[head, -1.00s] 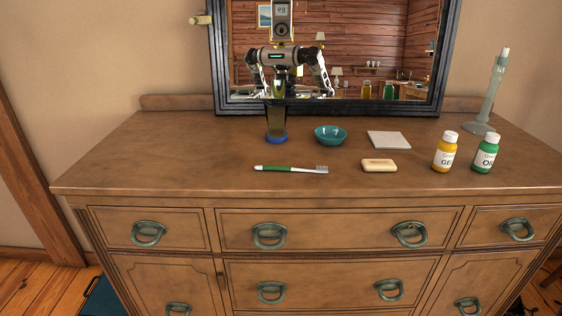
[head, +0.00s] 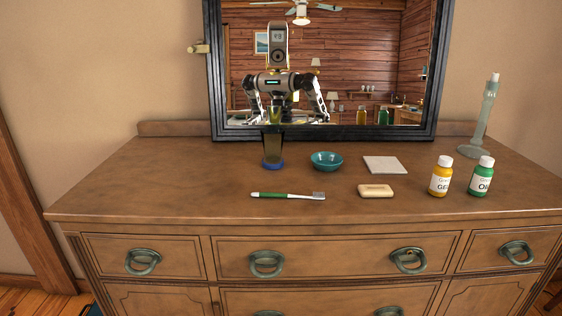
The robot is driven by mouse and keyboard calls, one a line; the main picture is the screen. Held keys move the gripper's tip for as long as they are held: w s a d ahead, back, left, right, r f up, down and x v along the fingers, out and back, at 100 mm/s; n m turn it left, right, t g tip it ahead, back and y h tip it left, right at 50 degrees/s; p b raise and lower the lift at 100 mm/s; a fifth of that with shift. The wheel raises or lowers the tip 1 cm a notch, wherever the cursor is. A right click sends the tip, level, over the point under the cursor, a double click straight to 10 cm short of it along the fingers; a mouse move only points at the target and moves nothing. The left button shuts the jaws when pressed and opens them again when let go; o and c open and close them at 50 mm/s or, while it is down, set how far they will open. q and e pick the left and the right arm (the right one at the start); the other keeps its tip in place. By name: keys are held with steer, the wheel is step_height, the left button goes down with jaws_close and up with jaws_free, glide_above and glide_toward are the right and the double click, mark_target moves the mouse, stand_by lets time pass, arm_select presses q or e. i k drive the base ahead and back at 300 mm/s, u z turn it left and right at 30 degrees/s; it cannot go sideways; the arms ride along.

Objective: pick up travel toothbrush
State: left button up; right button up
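The travel toothbrush (head: 272,195) lies flat on the dresser top, left of the middle and near the front edge. Its handle is green and white and points left; its bristle head is at the right end. Nothing touches it. Neither of my grippers shows directly in the head view. My body and arms appear only as a reflection in the mirror, where the grippers are too small to read.
The wooden dresser (head: 130,190) carries a dark glass (head: 272,150), a teal bowl (head: 327,161), a pale tile (head: 385,165), a soap bar (head: 376,191), a yellow bottle (head: 440,178), a green bottle (head: 480,178) and a grey-green stand (head: 484,120). A mirror (head: 214,70) stands behind. The left top is clear.

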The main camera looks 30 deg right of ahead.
mark_target(261, 194)
steer(key=u, duration=0.6)
steer(key=k, duration=0.3)
steer(key=z, duration=1.3)
